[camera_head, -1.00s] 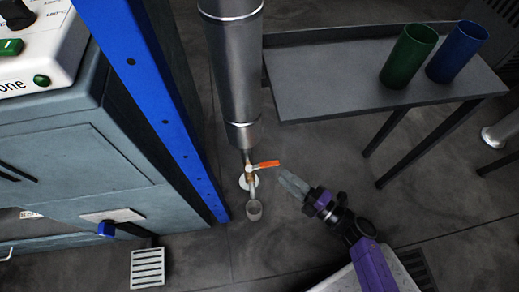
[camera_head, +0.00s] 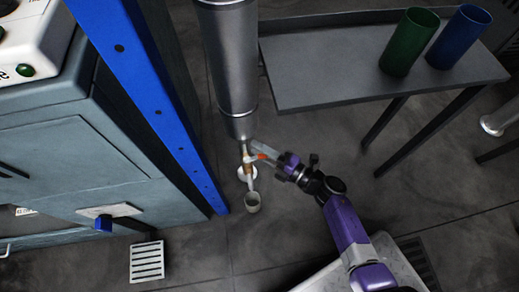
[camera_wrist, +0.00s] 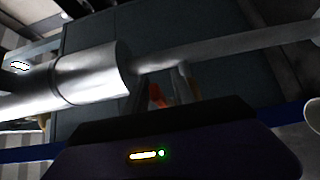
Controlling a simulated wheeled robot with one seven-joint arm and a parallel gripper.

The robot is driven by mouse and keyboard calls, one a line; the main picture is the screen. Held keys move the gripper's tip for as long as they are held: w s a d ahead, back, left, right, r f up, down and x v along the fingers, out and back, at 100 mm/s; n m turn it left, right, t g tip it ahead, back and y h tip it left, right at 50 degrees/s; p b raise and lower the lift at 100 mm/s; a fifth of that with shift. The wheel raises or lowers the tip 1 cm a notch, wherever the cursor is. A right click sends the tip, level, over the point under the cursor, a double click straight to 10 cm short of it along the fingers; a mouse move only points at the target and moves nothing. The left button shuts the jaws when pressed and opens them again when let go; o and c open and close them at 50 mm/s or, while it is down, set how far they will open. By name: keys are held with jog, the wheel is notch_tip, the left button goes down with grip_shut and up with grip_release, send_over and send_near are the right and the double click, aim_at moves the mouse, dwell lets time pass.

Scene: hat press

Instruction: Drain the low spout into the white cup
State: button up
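The low spout (camera_head: 247,158) is a thin pipe with a brass-coloured valve under a tall steel column (camera_head: 230,60). The valve's orange lever (camera_head: 262,156) points right; a bit of orange (camera_wrist: 155,95) also shows in the wrist view. A small pale cup (camera_head: 252,204) stands upright below the spout's end in the head view. My gripper (camera_head: 262,150) is at the lever, its pale fingers overlapping most of it. I cannot tell whether the fingers are closed on the lever. No liquid can be made out.
A blue post (camera_head: 150,110) and a grey machine (camera_head: 70,150) stand close on the left. A grey table (camera_head: 320,80) with a green cylinder (camera_head: 408,45) and a blue cylinder (camera_head: 460,38) stands at right. A floor drain grate (camera_head: 146,261) lies lower left.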

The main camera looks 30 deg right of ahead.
grip_shut()
dwell(1.4)
